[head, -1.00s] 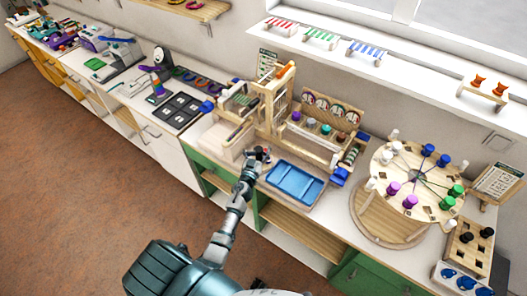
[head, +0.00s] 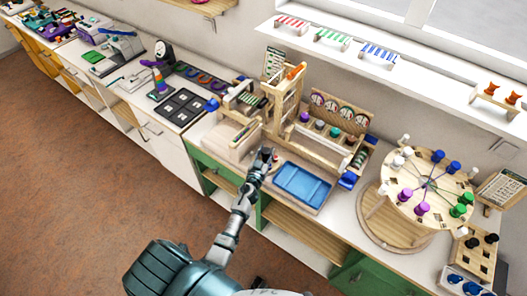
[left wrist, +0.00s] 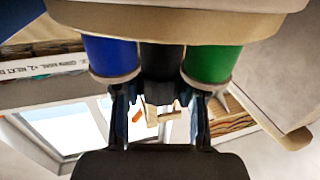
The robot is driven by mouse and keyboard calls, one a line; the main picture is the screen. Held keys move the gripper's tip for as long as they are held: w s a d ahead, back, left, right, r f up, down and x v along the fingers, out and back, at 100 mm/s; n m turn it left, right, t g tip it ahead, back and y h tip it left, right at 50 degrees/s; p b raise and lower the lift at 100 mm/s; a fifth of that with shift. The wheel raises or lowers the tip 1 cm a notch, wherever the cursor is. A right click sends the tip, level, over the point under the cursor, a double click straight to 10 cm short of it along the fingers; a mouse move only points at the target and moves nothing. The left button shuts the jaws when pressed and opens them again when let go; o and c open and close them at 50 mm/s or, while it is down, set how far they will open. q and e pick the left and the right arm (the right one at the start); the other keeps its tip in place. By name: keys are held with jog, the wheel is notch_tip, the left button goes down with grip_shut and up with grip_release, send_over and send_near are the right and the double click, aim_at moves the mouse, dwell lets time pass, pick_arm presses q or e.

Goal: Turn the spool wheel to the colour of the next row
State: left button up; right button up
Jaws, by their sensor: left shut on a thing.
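In the left wrist view a pale wooden rim (left wrist: 235,25), seemingly the spool wheel's, crosses the top. Below it are a blue spool (left wrist: 109,55), a black spool (left wrist: 162,60) and a green spool (left wrist: 211,64). My left gripper (left wrist: 160,105) is shut on the black spool, one finger on each side, with the blue and green spools just outside. In the head view my left gripper (head: 265,156) is at the front of the wooden loom (head: 285,105), left of a blue tray (head: 300,186). The held spool is too small to make out there. My right gripper is out of view.
A large round peg board (head: 405,190) with coloured pegs stands at the right. A card rack (head: 338,112) stands behind the tray, and a block with black pegs (head: 473,250) at the far right.

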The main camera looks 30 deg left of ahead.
aim_at(264, 156)
pick_arm(q)
jog(key=o, duration=0.7)
jog(key=shift+a+r, duration=0.2)
jog(key=o, duration=0.4)
jog(key=shift+w+d, duration=0.1)
jog(key=shift+d, duration=0.4)
jog(key=shift+o, duration=0.2)
jog(key=shift+d, duration=0.1)
jog(key=shift+s+a, duration=0.2)
jog(key=shift+s+a+f, duration=0.15)
jog(key=shift+s, duration=0.1)
jog(key=v, duration=0.4)
jog(key=shift+s+f, duration=0.15)
jog(key=shift+s, duration=0.25)
jog(key=v, duration=0.6)
jog(key=shift+s+d, duration=0.15)
jog(key=shift+d, duration=0.15)
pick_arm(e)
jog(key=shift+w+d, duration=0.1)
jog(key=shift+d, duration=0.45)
pick_arm(q)
jog(key=shift+d+r, duration=0.1)
jog(key=shift+r, duration=0.1)
